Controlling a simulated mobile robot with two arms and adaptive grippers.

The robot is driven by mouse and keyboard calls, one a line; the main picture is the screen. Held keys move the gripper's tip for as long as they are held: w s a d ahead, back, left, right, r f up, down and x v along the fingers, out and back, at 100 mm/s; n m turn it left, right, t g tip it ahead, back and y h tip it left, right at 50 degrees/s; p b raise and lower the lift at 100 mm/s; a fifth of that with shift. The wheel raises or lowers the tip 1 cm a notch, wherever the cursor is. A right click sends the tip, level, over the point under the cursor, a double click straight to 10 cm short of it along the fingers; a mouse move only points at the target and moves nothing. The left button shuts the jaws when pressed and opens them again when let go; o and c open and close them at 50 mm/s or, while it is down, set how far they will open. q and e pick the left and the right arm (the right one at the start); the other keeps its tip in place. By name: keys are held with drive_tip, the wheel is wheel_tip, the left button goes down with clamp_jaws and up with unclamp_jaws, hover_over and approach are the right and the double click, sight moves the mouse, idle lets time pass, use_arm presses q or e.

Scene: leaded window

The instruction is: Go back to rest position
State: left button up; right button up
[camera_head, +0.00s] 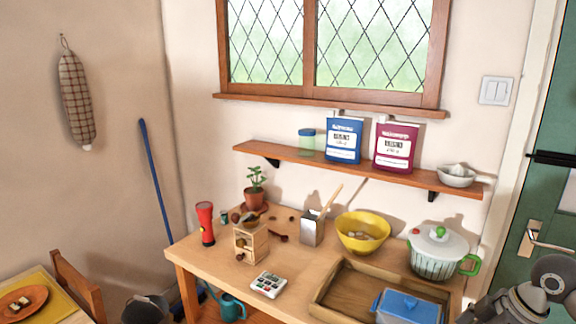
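Neither gripper's fingers show in the head view. Grey rounded links of my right arm come in at the lower right corner, beside the table's right end. A dark grey rounded shape shows at the bottom edge on the left; I cannot tell whether it is part of my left arm. The wooden table (200,268) stands below the window, with its objects resting on it.
A shelf (290,153) hangs above. A chair (78,284) stands left; a green door (555,125) is right.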

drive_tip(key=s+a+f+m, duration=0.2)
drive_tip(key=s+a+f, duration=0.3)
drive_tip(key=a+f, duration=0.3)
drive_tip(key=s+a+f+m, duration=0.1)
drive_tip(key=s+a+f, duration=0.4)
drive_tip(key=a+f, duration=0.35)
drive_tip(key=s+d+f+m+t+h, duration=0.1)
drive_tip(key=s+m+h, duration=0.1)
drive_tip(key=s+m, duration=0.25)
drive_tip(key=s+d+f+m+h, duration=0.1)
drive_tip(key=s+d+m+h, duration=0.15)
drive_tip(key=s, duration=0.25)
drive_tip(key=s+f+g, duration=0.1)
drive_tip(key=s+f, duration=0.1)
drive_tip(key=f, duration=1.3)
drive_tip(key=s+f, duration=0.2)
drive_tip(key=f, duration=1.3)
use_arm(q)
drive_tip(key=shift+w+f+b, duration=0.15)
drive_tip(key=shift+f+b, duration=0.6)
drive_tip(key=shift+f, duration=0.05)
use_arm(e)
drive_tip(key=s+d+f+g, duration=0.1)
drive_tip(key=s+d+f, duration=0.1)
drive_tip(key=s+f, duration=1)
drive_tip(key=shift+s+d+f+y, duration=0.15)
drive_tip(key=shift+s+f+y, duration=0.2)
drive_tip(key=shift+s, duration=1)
